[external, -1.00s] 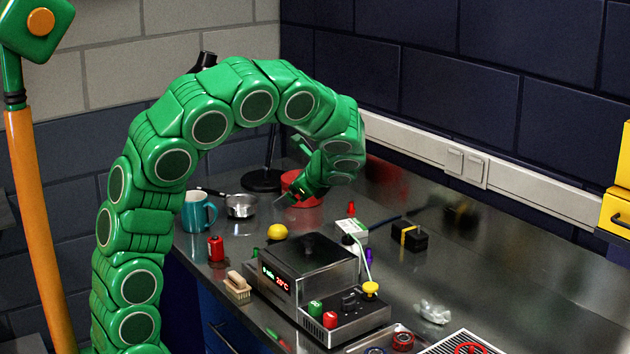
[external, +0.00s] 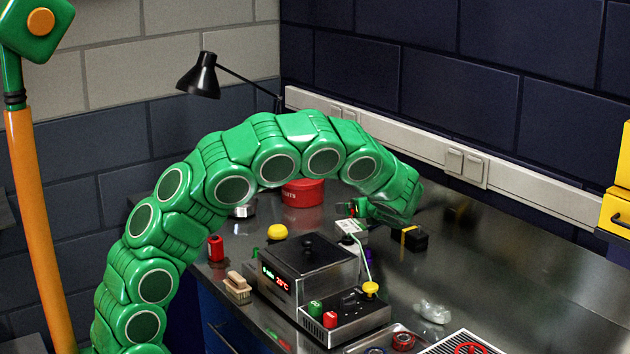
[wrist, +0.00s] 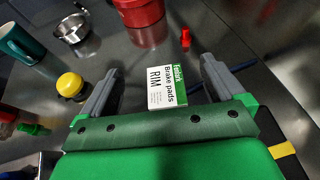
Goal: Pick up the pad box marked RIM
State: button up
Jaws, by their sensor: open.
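The pad box marked RIM (wrist: 166,86) is a small white and green box reading "Brake pads RIM". In the wrist view it lies between and just beyond the fingers of my gripper (wrist: 155,85), with space on both sides. My gripper is open and empty. In the external view the box (external: 351,229) is a white patch on the bench behind the metal unit, partly covered by a pale cable. My gripper (external: 347,208) is above and close behind it there; its fingers are partly hidden.
A red tin (external: 303,193), a small red object (wrist: 186,38) and a yellow-topped piece (wrist: 70,84) are near the box. A metal heater unit (external: 308,270) stands in front, and a black box with a yellow band (external: 408,238) is to the right. The bench's right side is fairly clear.

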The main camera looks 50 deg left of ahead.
aim_at(353, 228)
jog(key=shift+f, duration=1.75)
jog(key=f, duration=0.3)
jog(key=shift+a, duration=0.25)
jog(key=shift+w+a+f, duration=0.1)
jog(key=shift+a+f, duration=0.15)
jog(key=shift+a, duration=0.45)
jog(key=shift+w+a+f, duration=0.15)
jog(key=shift+a, duration=0.3)
jog(key=c, duration=1.1)
jog(key=shift+o, duration=0.2)
